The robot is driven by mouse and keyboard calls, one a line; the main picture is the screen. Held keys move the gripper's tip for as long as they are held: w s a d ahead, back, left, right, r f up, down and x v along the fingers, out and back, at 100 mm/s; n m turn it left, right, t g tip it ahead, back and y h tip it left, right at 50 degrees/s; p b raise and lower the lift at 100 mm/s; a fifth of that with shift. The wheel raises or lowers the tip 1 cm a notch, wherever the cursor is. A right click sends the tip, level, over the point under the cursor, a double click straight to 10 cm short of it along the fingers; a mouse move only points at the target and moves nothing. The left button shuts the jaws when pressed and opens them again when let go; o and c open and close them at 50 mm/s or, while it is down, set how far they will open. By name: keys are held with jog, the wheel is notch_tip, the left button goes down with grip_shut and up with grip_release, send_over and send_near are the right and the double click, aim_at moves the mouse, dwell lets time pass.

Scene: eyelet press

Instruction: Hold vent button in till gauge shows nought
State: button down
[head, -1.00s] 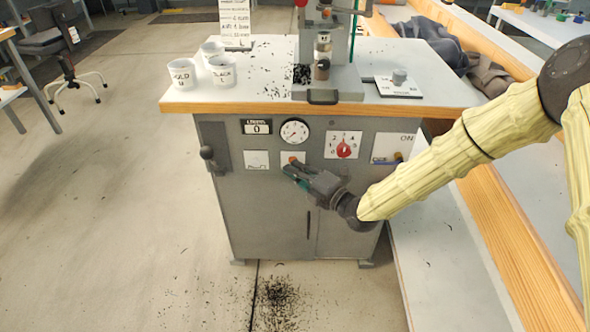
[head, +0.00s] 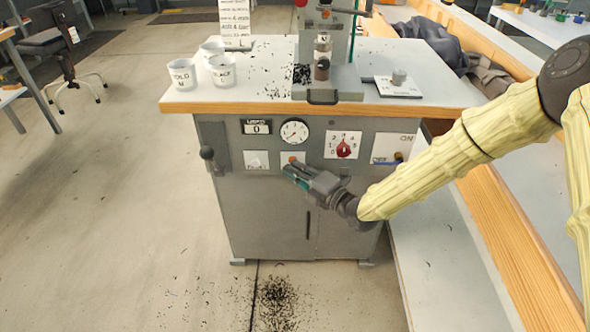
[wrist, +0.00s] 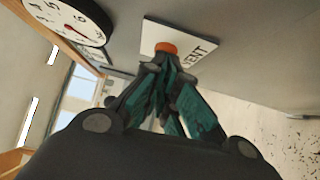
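The vent button (wrist: 166,47) is a small orange cap on a white plate (wrist: 197,46) lettered VENT in the wrist view. In the head view, its plate (head: 292,157) is on the grey press cabinet's front, below the gauge. My gripper (head: 287,169) has its green-padded fingers drawn together; in the wrist view, their tips (wrist: 163,66) are at the button's near edge. I cannot tell whether they touch or press it. The round white gauge (head: 295,132) is too small to read here; the wrist view shows part of its dial (wrist: 66,17) and a red needle.
A red dial (head: 343,149) and a switch plate (head: 393,148) sit to the right on the cabinet front. A counter (head: 257,127) showing 0 is left of the gauge. A dark lever (head: 207,154) is at far left. White cups (head: 184,75) stand on the top.

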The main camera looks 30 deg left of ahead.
jog(key=shift+w+d+r, duration=0.1)
jog(key=shift+w+r, duration=0.15)
jog(key=shift+w, duration=0.15)
jog(key=s+d, duration=0.7)
jog(key=d, duration=0.4)
jog(key=shift+d+f+p, duration=0.25)
jog(key=shift+f+p, duration=0.1)
jog(key=shift+f, duration=0.05)
